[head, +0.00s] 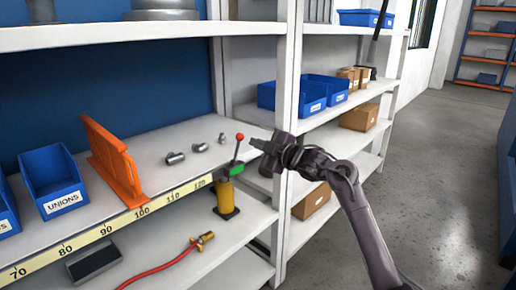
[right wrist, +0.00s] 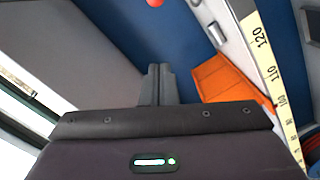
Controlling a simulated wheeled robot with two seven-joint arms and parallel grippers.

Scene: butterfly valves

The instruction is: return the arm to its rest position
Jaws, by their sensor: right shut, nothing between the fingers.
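My right arm comes in from the right in the head view. My right gripper (head: 254,143) is shut and empty, in front of the shelf post, close to the red knob of a lever (head: 239,137). I cannot tell whether it touches the lever. In the right wrist view the closed fingers (right wrist: 158,84) point up with nothing between them. My left gripper is not in view.
Small grey metal fittings (head: 198,147) lie on the middle shelf, left of the lever. An orange bracket (head: 112,165) and a blue bin labelled UNIONS (head: 54,180) stand further left. Open floor (head: 440,150) lies right.

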